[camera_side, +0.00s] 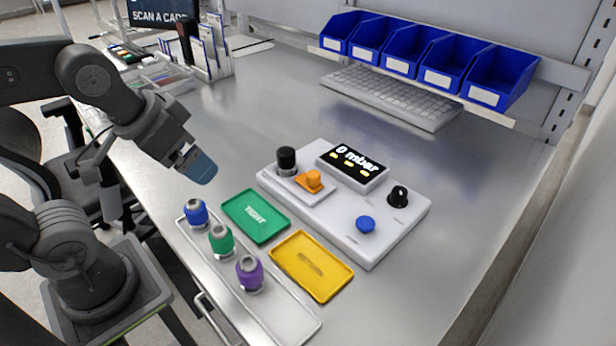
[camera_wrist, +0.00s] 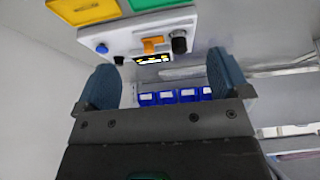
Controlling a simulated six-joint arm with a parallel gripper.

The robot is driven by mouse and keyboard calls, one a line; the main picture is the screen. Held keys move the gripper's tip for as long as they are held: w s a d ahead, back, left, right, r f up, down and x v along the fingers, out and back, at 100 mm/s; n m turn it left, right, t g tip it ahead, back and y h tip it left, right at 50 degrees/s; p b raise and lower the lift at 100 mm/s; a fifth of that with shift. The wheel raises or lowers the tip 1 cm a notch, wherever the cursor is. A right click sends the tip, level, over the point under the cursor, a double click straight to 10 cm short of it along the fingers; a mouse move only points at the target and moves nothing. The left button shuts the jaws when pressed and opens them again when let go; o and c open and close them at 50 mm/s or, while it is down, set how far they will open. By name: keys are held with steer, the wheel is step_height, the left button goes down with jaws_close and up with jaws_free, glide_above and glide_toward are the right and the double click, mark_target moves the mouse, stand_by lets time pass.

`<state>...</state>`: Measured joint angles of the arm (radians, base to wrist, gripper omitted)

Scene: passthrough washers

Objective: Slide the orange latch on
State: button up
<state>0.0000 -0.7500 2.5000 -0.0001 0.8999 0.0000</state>
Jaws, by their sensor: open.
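The orange latch (camera_side: 311,181) sits on a small light plate on the white control box (camera_side: 391,229), beside a black cylinder (camera_side: 286,160). The box's display (camera_side: 352,163) reads "0 mbar". In the wrist view the orange latch (camera_wrist: 153,44) shows beyond and between my fingers, near the display. My gripper (camera_side: 197,166) is in the air to the left of the box, above the bench edge, well apart from the latch. In the wrist view my gripper's two blue fingers (camera_wrist: 164,80) are spread wide with nothing between them.
A green tray (camera_side: 255,216) and a yellow tray (camera_side: 311,266) lie before the box. Blue, green and purple capped pieces (camera_side: 221,239) stand in a long tray. The box also has a black knob (camera_side: 398,196) and blue button (camera_side: 365,224). A keyboard (camera_side: 391,97) and blue bins (camera_side: 446,64) are behind.

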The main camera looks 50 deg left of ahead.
steer(key=shift+w+r, duration=0.25)
steer(key=shift+c, duration=1.3)
steer(key=shift+g, duration=0.9)
steer(key=w+r, duration=0.1)
steer(key=w, duration=0.1)
steer(key=w+r, duration=0.1)
steer(key=w+d, duration=0.1)
steer(key=w, duration=0.1)
steer(key=shift+w+r, duration=0.35)
steer(key=shift+r, duration=0.05)
steer(key=c, duration=0.4)
steer(key=n+g, duration=0.2)
steer(key=g, duration=0.2)
glide_toward(314, 174)
step_height(314, 174, down, 9)
steer(key=shift+f, duration=0.25)
steer(key=shift+c, duration=0.2)
jaws_close()
